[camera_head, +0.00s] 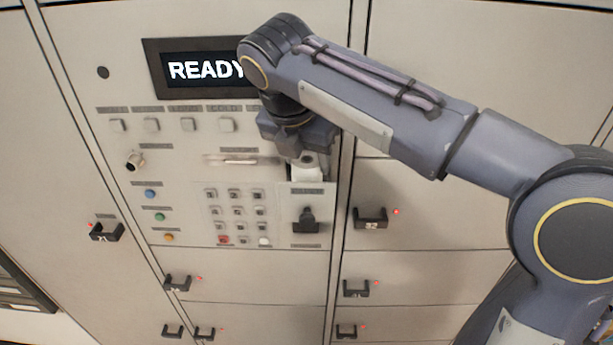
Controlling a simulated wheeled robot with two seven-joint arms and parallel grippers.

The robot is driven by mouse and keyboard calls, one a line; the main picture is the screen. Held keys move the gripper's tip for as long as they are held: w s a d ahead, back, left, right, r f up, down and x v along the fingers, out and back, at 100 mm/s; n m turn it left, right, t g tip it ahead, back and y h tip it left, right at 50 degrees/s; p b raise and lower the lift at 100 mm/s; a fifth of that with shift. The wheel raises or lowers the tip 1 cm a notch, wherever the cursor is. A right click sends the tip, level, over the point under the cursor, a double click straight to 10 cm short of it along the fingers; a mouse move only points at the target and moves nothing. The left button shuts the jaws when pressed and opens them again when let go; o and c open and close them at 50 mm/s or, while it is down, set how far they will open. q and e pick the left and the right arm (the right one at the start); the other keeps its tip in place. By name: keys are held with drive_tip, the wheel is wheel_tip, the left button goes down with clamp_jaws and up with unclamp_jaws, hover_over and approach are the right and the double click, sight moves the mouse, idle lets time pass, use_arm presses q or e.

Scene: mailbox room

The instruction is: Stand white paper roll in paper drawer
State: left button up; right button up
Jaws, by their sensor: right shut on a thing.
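My right gripper (306,157) points down in front of the cabinet, below the right end of the display. It is shut on the white paper roll (307,173), which shows as a small pale shape at the fingertips. The roll is just above and behind the top edge of the paper drawer's front (322,207), a pale panel with a black handle, right of the keypad. The drawer's inside is hidden, so I cannot tell how deep the roll is or whether it touches the bottom. My left gripper is not in view.
The cabinet display (203,70) reads READY. A keypad (238,216) and a slot (243,160) are left of the drawer. Several locker doors with black handles, such as the one at right (370,218), surround the panel. My right arm covers the upper right.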

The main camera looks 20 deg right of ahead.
sight(304, 164)
wheel_tip(304, 164, down, 4)
drive_tip(key=shift+s+r, duration=0.1)
drive_tip(key=shift+r, duration=0.1)
drive_tip(key=shift+w+f, duration=0.25)
drive_tip(key=shift+f, duration=0.2)
